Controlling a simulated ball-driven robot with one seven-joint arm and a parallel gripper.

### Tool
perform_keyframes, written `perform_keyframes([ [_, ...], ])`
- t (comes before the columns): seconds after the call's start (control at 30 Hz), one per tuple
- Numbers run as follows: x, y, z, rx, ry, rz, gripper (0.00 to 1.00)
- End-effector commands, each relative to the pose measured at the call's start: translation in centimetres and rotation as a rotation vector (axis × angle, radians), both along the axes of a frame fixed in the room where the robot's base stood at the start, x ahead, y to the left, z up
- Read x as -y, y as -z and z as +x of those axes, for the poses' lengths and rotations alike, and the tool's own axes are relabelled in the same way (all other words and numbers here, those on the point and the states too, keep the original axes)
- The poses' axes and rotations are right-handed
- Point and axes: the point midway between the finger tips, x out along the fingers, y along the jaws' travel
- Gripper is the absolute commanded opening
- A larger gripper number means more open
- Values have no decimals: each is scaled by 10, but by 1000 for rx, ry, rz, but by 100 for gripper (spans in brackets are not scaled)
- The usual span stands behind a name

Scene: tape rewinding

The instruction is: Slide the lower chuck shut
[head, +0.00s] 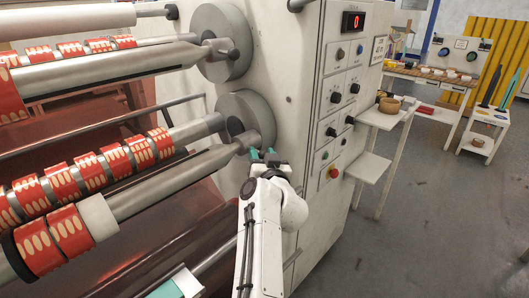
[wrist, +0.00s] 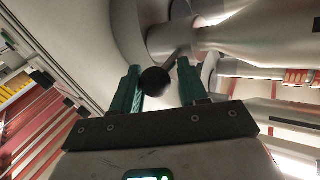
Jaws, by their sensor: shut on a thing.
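The lower chuck (head: 246,115) is a grey disc on the side of the white machine cabinet. A metal shaft end (head: 232,148) meets a small part in front of it. My gripper (head: 263,154) is at the lower right of this chuck, its teal fingertips beside the shaft end. In the wrist view, my gripper (wrist: 158,72) has a round black knob (wrist: 154,81) between its teal fingers and is shut on it. The knob sits by the chuck's grey metal parts (wrist: 182,38). The knob is hidden in the head view. I cannot tell how far the chuck is open.
The upper chuck (head: 221,42) and its shaft sit above. Lower shafts carry several red tape rolls (head: 117,158). The control panel (head: 342,100) with buttons and a red display is right of my arm. Side shelves (head: 370,167) stand beyond it.

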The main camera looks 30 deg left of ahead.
Motion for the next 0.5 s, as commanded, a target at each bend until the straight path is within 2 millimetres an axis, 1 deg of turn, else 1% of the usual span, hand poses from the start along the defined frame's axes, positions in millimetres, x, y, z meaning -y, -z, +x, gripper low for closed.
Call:
perform_keyframes([
  [0.07,-2,2,-2,-3,-4,-1,0],
  [0.1,-2,2,-2,-3,-4,-1,45],
  [0.3,-2,2,-1,-2,-4,-1,64],
  [0.5,-1,1,-1,-2,-3,0,65],
])
